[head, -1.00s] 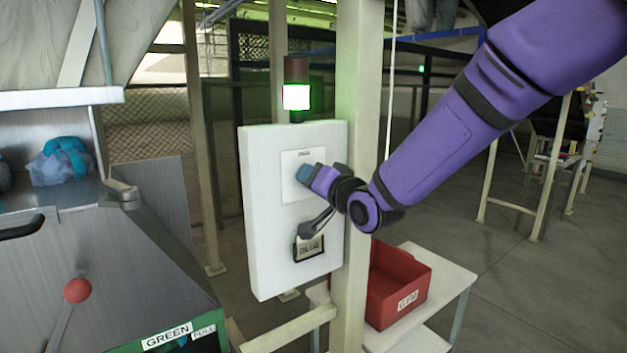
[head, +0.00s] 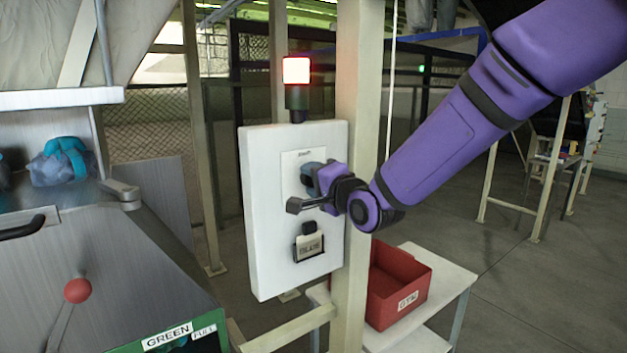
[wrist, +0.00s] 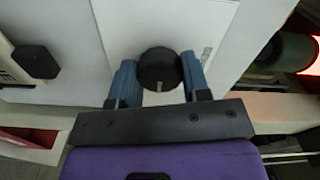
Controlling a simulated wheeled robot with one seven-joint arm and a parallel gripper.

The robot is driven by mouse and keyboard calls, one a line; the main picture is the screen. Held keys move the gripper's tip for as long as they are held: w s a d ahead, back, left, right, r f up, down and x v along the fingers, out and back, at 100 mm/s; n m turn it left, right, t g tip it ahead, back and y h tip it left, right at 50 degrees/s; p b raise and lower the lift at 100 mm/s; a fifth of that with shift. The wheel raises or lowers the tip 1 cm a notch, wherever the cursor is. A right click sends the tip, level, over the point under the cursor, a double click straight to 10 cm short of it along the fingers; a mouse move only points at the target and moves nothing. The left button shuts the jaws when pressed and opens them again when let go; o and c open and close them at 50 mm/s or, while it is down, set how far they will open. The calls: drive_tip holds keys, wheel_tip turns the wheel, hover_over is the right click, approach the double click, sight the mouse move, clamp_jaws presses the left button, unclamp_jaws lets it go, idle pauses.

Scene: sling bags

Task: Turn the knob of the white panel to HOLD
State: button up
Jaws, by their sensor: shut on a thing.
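The white panel (head: 266,210) hangs upright on a post in the head view. Its round black knob (wrist: 158,66) sits on a paler plate (head: 288,160) in the panel's upper part. In the wrist view a light pointer line on the knob points down toward my gripper's palm. My gripper (head: 312,176) is shut on the knob, one blue finger on each side of it; it also shows in the wrist view (wrist: 158,78). The small print on the plate is too blurred to read, so I cannot tell which position the pointer marks. In the head view my gripper hides the knob.
A signal lamp (head: 296,72) above the panel glows red. A black part with a labelled tag (head: 309,246) sits lower on the panel. A red bin (head: 400,285) stands on a low table at the right. A metal cabinet with a red ball lever (head: 77,290) is at the left.

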idle(0.4)
drive_tip(key=o, duration=0.9)
drive_tip(key=shift+o, duration=0.2)
drive_tip(key=v, duration=1.1)
drive_tip(key=shift+w+d, duration=0.1)
drive_tip(key=shift+w, duration=0.05)
